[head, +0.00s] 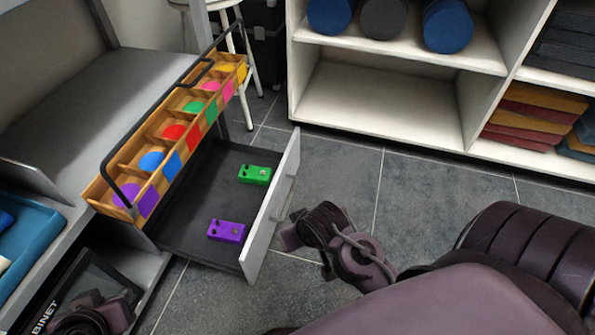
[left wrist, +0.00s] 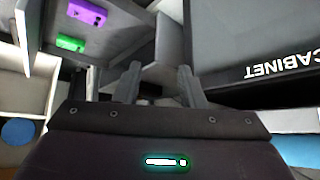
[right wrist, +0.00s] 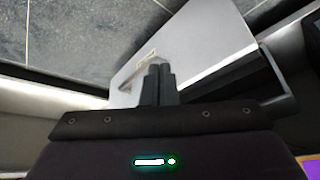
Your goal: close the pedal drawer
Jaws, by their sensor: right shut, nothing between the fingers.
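The pedal drawer stands pulled out, its dark floor (head: 207,185) holding a green pedal (head: 254,175) and a purple pedal (head: 227,230). Its white front panel (head: 270,215) has a bar handle (head: 284,198). My right gripper (head: 288,238) is just outside the panel. In the right wrist view, my right gripper's fingertips (right wrist: 158,72) are together and empty, in front of the panel (right wrist: 195,40) near the handle (right wrist: 130,83); contact is unclear. My left gripper (left wrist: 160,80) is open and empty, low at the left by the cabinet; the pedals also show in its view.
A wooden tray (head: 127,213) with coloured compartments and a black handle overhangs the drawer. A dark box marked CABINET (head: 85,280) sits lower left. White shelves (head: 380,100) stand behind. Tiled floor (head: 335,170) is clear right of the drawer.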

